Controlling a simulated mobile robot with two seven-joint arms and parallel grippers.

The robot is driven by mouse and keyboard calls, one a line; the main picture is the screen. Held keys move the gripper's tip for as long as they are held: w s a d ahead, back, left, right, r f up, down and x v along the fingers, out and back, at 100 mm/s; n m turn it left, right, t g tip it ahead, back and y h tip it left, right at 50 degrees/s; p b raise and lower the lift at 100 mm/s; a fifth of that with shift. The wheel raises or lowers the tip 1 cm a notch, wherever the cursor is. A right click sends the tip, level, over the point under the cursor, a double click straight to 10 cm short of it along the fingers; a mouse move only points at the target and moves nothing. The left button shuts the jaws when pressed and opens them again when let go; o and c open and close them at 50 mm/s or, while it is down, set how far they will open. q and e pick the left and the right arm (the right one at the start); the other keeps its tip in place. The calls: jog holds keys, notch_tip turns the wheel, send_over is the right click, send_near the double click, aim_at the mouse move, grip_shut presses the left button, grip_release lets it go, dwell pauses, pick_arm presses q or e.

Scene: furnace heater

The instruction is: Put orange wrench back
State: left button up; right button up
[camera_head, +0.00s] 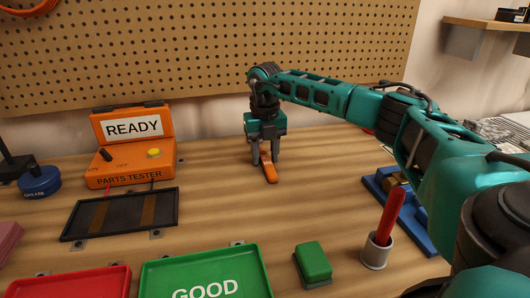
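The orange wrench (270,172) lies on the wooden table near the back, pointing toward me. My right gripper (266,158) reaches down over its far end. Its two fingers are spread apart, with the wrench showing between them and gaps beside it. I see no firm contact of the fingers with the wrench. The wrench's far end is partly hidden by the gripper. My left gripper is not in view.
An orange parts tester (130,160) reading READY stands left, with a black tray (120,213) before it. A green GOOD tray (205,275), red tray (75,284), green block (313,262) and cup (376,252) with a red handle are in front. The pegboard (200,50) stands behind.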

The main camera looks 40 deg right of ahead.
aim_at(265, 157)
jog(key=shift+o, duration=0.8)
notch_tip(265, 157, up, 12)
jog(key=p, duration=0.1)
jog(key=shift+r, duration=0.15)
